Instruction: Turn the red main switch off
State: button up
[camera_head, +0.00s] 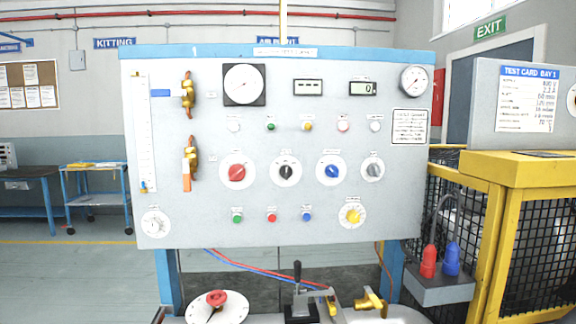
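The red rotary switch (237,172) sits on a round white plate at the left of the middle row of knobs on the grey panel (330,228). Its grip looks slanted, but its marks are too small to read, so I cannot tell its position. My gripper is not in view, and nothing touches the switch.
Black (286,171), blue (332,171) and grey (373,170) knobs share the row, with a yellow knob (352,215) lower right. Brass valves (191,160) stand at left.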

aim_at(236, 172)
jog(key=i+j, duration=0.1)
jog(key=j, duration=0.35)
jog(key=i+j, duration=0.1)
jog(key=j, duration=0.35)
jog(key=i+j, duration=0.15)
jog(key=j, duration=0.3)
